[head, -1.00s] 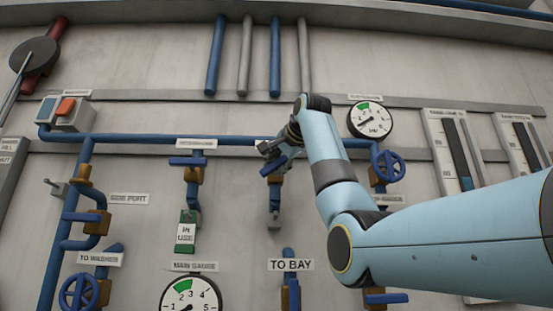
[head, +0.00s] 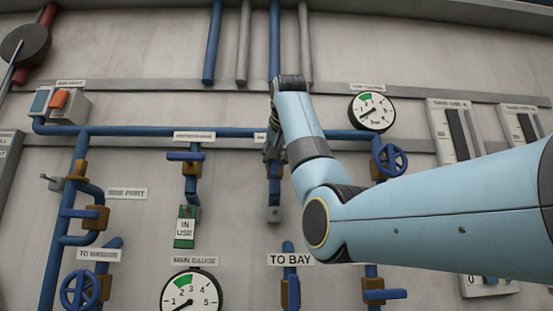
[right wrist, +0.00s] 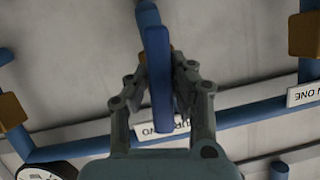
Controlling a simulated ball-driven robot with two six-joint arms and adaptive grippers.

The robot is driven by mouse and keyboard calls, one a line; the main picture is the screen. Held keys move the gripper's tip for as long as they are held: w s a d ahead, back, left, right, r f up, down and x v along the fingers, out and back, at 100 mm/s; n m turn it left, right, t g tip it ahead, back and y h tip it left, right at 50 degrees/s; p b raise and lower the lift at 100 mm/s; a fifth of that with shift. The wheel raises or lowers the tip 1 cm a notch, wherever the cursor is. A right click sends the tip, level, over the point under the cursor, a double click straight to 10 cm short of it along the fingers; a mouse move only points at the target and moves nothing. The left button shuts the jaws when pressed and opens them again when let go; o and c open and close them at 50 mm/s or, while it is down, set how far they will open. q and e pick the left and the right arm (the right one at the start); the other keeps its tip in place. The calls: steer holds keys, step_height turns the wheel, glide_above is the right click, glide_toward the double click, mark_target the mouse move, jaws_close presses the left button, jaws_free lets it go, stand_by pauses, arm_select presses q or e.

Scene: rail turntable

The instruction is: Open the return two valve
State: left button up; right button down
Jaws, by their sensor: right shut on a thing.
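My right gripper (head: 273,148) is at the middle branch below the horizontal blue pipe, mostly hidden by my own arm in the head view. In the right wrist view its fingers (right wrist: 160,85) are shut on the blue lever of the return two valve (right wrist: 158,75), one on each side. The lever looks roughly in line with its branch pipe (right wrist: 147,14) there. The return two label (right wrist: 160,130) shows upside down and partly covered behind the fingers. The valve's lever is hidden in the head view. My left gripper is not in view.
The return one valve (head: 185,156) is to the left, its lever crosswise, with a green in-use tag (head: 185,228) below. A blue handwheel (head: 392,161) and a gauge (head: 372,111) are to the right. The horizontal blue pipe (head: 120,131) runs just above.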

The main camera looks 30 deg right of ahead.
stand_by(0.4)
steer(key=c, duration=1.2)
jaws_free()
steer(key=shift+o, duration=0.2)
steer(key=shift+s+a+r, duration=0.15)
steer(key=shift+s, duration=0.05)
steer(key=v, duration=1.1)
steer(key=shift+a, duration=0.25)
